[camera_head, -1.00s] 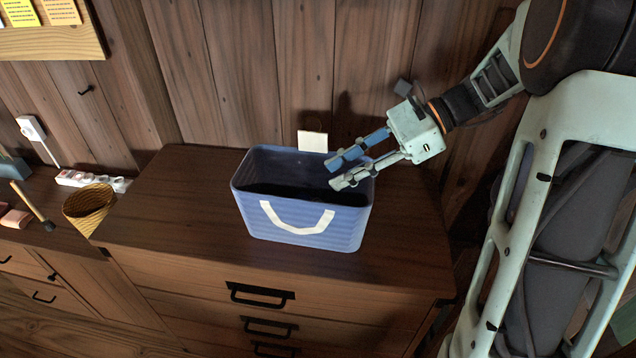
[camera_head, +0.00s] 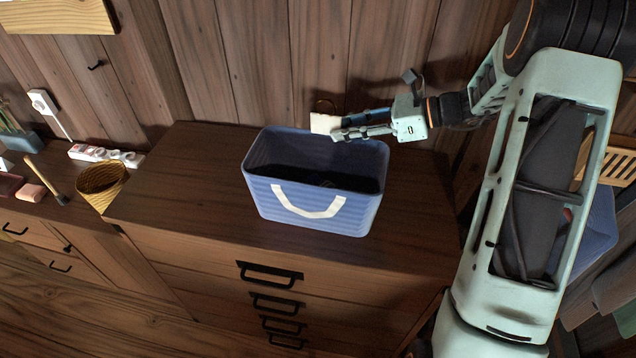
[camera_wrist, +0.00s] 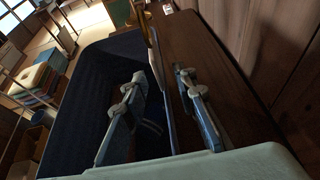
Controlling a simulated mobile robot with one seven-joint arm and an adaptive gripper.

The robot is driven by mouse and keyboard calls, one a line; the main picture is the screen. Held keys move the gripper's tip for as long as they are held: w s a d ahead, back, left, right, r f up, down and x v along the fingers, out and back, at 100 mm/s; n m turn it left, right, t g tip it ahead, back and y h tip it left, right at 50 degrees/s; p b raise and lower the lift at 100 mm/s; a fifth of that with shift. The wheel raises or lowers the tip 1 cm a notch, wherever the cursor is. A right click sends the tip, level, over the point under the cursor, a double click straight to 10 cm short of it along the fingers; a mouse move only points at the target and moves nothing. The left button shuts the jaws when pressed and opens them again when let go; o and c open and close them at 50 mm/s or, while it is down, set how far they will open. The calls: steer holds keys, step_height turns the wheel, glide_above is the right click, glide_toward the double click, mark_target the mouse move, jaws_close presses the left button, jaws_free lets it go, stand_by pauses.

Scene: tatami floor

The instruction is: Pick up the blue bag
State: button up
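The blue bag (camera_head: 308,192) stands upright and open-topped on the wooden chest, with a white strap handle (camera_head: 305,211) on its front wall. A white piece (camera_head: 325,123) shows at its back rim. My gripper (camera_head: 338,130) is at the back right rim of the bag in the head view. In the wrist view my gripper (camera_wrist: 159,76) is open, with one finger over the inside of the bag (camera_wrist: 88,85) and the other outside it. The bag's wall runs between the fingers, and I cannot tell whether either touches it. The bag's inside is dark.
The chest top (camera_head: 180,185) is clear to the left of the bag. A yellow woven basket (camera_head: 101,185) and a power strip (camera_head: 105,155) lie farther left. The wooden wall (camera_head: 265,60) stands close behind the bag.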

mark_target(318, 132)
steer(key=p+x, duration=0.1)
steer(key=x, duration=0.3)
steer(key=shift+w+a, duration=0.15)
steer(key=shift+a, duration=0.2)
jaws_close()
